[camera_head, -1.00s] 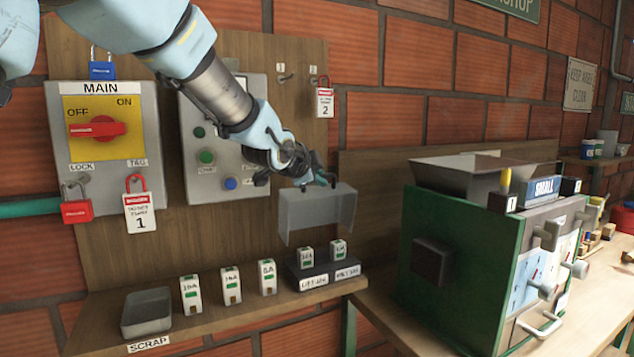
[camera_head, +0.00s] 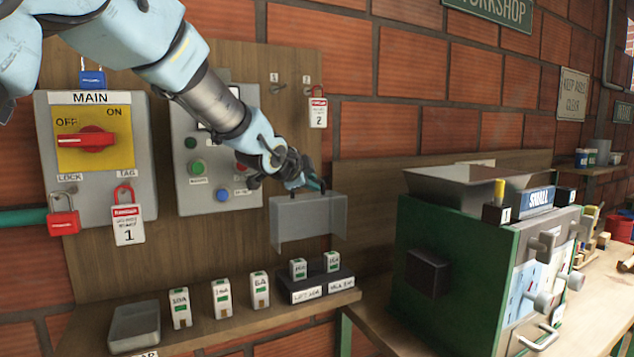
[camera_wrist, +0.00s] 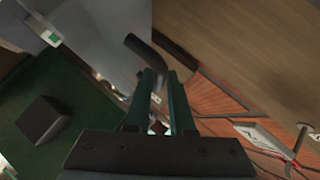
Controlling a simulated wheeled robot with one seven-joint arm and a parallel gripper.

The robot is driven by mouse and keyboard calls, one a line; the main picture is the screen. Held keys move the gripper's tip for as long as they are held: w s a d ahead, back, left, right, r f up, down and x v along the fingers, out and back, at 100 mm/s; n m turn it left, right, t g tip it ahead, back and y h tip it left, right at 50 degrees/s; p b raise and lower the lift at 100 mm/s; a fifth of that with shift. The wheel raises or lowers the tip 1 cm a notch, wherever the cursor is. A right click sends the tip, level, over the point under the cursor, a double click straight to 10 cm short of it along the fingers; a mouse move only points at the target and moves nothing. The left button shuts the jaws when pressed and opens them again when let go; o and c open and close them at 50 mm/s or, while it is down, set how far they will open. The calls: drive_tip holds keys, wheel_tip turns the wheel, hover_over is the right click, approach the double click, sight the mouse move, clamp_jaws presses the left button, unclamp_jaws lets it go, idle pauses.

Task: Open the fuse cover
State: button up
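The fuse cover (camera_head: 308,224) is a translucent grey box with a dark handle along its top. It stands raised above the dark fuse holder (camera_head: 317,288), with a gap over the two fuses (camera_head: 298,268) there. My gripper (camera_head: 318,187) is at the cover's top edge, by the handle. In the wrist view, the dark handle (camera_wrist: 148,54) shows just beyond my gripper's fingertips (camera_wrist: 161,73). The fingers have a narrow gap between them, and nothing is clearly gripped. Whether they touch the handle is hard to tell.
Several loose fuses (camera_head: 221,298) and a scrap tray (camera_head: 134,328) stand on the shelf left of the holder. The MAIN switch box (camera_head: 97,190) and a button panel (camera_head: 185,207) hang behind. A green machine (camera_head: 390,240) stands close on the right.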

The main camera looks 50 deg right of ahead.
drive_tip(key=o, duration=0.3)
drive_tip(key=shift+s+d+r, duration=0.1)
drive_tip(key=shift+s+d, duration=0.15)
drive_tip(key=shift+s, duration=0.25)
drive_tip(key=shift+o, duration=0.2)
drive_tip(key=shift+w+a, duration=0.25)
drive_tip(key=shift+a, duration=0.3)
drive_tip(key=b+v, duration=0.1)
drive_tip(key=v, duration=0.8)
drive_tip(key=shift+s+r, duration=0.45)
drive_tip(key=shift+s, duration=0.05)
